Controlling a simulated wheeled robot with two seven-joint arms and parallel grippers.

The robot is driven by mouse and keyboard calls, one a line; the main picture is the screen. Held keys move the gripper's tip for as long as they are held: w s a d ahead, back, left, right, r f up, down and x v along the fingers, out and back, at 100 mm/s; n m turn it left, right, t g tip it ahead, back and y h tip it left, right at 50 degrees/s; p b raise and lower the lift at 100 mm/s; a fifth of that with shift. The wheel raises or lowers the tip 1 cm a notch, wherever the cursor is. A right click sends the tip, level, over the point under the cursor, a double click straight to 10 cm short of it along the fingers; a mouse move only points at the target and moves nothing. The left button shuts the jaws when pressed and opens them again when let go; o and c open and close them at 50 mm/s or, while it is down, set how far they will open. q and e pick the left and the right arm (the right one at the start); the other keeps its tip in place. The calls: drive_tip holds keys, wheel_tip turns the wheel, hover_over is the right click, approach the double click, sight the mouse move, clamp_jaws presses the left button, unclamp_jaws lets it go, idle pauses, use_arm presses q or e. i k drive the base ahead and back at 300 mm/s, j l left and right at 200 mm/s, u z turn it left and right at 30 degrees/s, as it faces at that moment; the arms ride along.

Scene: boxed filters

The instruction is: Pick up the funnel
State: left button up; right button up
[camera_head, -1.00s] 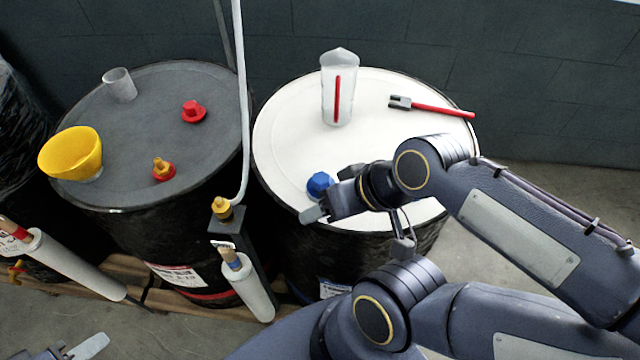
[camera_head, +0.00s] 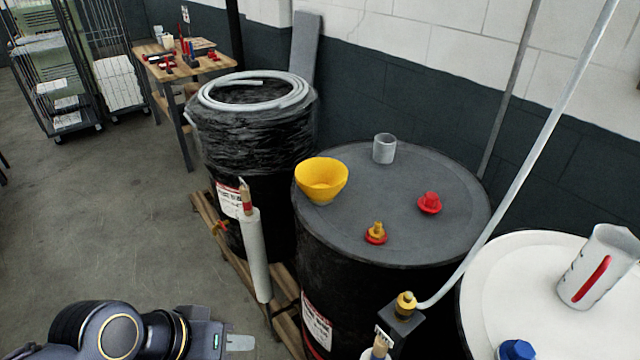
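The funnel (camera_head: 321,178) is yellow and wide-mouthed. It sits mouth up, slightly tilted, at the left edge of the dark grey drum lid (camera_head: 400,240). My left gripper (camera_head: 240,343) is low at the bottom of the view, over the floor, well below and left of the funnel and not touching it. A pale fingertip shows, but its opening cannot be made out. My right gripper is out of view.
On the grey lid stand a grey cup (camera_head: 384,148), a red cap (camera_head: 430,203) and a red-yellow fitting (camera_head: 376,232). A white tube (camera_head: 254,255) stands before the drums. A pale pipe (camera_head: 530,160) rises at right. Floor at left is clear.

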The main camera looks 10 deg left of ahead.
sight(321, 179)
drive_tip(key=i+j+u, duration=0.3)
drive_tip(key=j, duration=0.2)
drive_tip(key=i+j+u, duration=0.35)
drive_tip(key=k+j, duration=0.05)
drive_tip(key=j, duration=0.1)
